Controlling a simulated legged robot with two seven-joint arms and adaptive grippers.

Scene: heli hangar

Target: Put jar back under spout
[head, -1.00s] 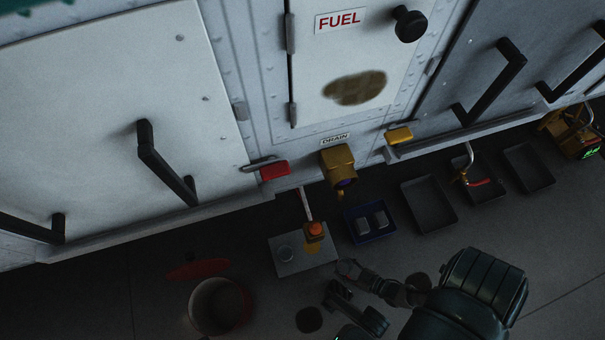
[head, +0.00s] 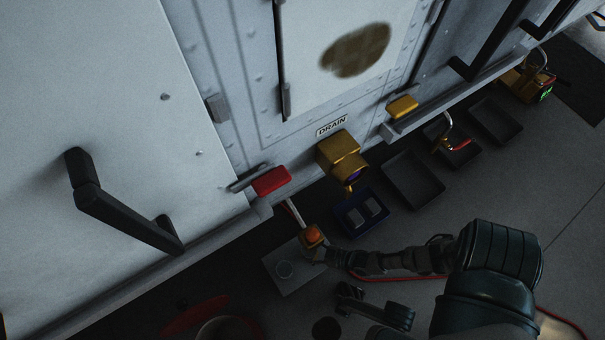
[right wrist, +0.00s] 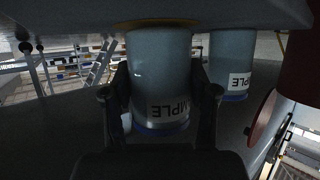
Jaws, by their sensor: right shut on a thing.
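In the right wrist view, my right gripper (right wrist: 160,110) has its two dark fingers on either side of a grey jar (right wrist: 160,70) with a blue band and an upside-down label ending in "MPLE". One end of this jar meets a grey surface at a yellowish ring. In the head view, my right gripper (head: 322,254) is low beside an orange-topped block (head: 312,235) over a grey plate (head: 296,284). The held jar cannot be made out there. The gold drain spout (head: 343,155) projects from the wall under the DRAIN label. My left gripper is out of view.
A second grey jar (right wrist: 230,60) stands close to the held one. A blue tray (head: 362,212) with two grey blocks and a black tray (head: 412,178) lie by the wall. A red handle (head: 271,180) juts out. A round container (head: 228,329) sits at the bottom edge.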

